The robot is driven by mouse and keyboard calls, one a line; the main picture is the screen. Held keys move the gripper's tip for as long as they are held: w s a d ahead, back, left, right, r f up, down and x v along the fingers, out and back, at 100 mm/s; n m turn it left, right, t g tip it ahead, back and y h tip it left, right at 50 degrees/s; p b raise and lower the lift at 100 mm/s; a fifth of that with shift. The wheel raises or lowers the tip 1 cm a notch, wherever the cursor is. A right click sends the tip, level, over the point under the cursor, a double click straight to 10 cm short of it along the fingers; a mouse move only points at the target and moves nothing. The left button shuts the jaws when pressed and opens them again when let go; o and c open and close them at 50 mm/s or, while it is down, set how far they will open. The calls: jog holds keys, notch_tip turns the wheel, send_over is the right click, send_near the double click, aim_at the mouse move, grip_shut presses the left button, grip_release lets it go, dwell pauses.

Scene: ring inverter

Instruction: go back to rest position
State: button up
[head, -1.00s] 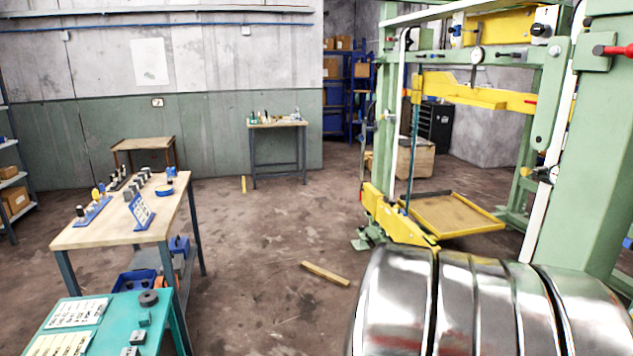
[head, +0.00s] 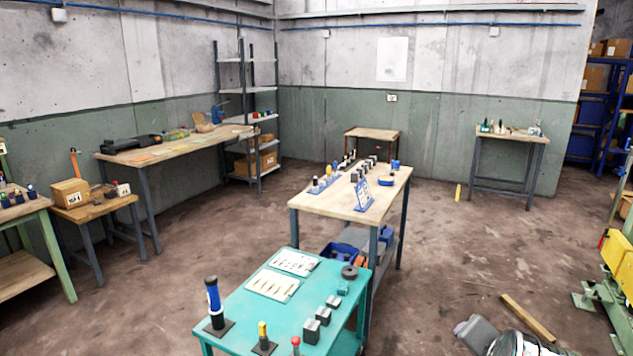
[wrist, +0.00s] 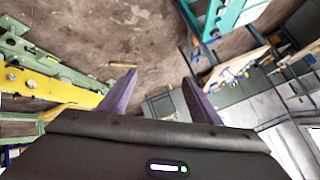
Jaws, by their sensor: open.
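My gripper (wrist: 160,97) shows in the wrist view with its two dark fingers spread apart and nothing between them. The floor (wrist: 105,30) lies beyond the fingers, with no object close to the tips. In the head view I cannot make out the fingers. Only a grey and shiny piece, likely part of my arm, shows at the bottom edge right of centre.
A teal table (head: 230,310) with blocks and a blue-handled tool stands in front. A wooden-topped workbench (head: 330,203) is behind it. A yellow and green machine frame (head: 612,262) stands at right. A wooden bar (head: 527,317) lies on the floor. Open floor (head: 455,240) lies between.

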jog(key=s+a+n+g+y, duration=0.1)
jog(key=s+a+n, duration=0.4)
jog(key=a, duration=0.3)
jog(key=s+a+n+g+y, duration=0.2)
jog(key=s+a+n, duration=0.3)
jog(key=a, duration=0.3)
jog(key=shift+s+a+r+n, duration=0.3)
jog(key=shift+r+n, duration=0.1)
jog(key=shift+n, duration=0.4)
